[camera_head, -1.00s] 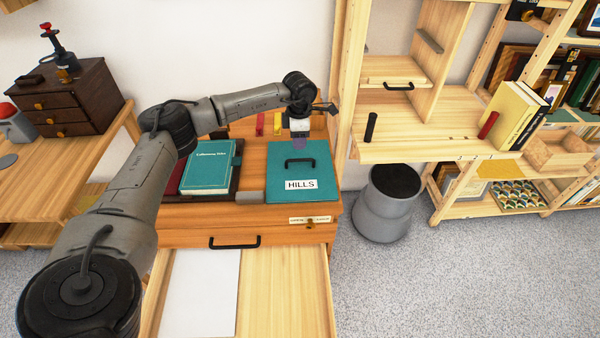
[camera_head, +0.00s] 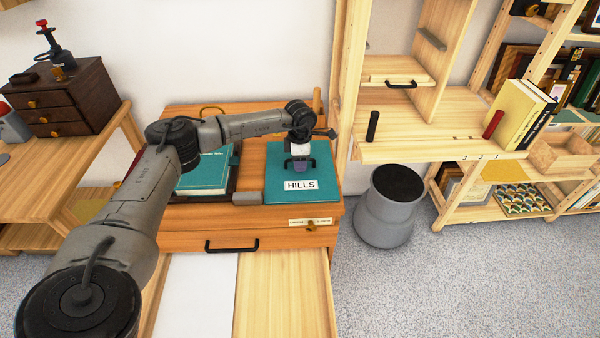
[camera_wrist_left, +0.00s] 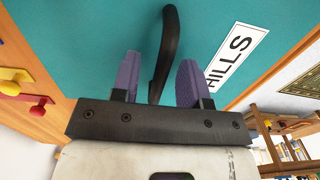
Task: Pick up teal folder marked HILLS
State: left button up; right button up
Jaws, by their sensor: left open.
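The teal folder (camera_head: 281,184) marked HILLS lies flat on the right part of the orange wooden desk top. Its white label (camera_head: 300,185) is near the front edge, and a black handle stands up behind the label. My left gripper (camera_head: 299,167) is over the folder, at the handle. In the left wrist view its two purple fingertips (camera_wrist_left: 158,80) are apart, with the black handle (camera_wrist_left: 166,45) between them, and the folder (camera_wrist_left: 85,25) fills the background. I cannot tell whether either finger touches the handle. My right gripper is not in view.
A teal book (camera_head: 207,174) lies in a dark tray left of the folder, with a grey block (camera_head: 248,198) between. A shelf unit (camera_head: 425,140) rises close on the right. A pulled-out drawer (camera_head: 280,290) is in front. A grey bin (camera_head: 388,205) stands on the floor.

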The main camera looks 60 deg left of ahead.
pick_arm(q)
jog(key=shift+c, duration=0.4)
grip_shut()
jog(key=shift+r, duration=0.1)
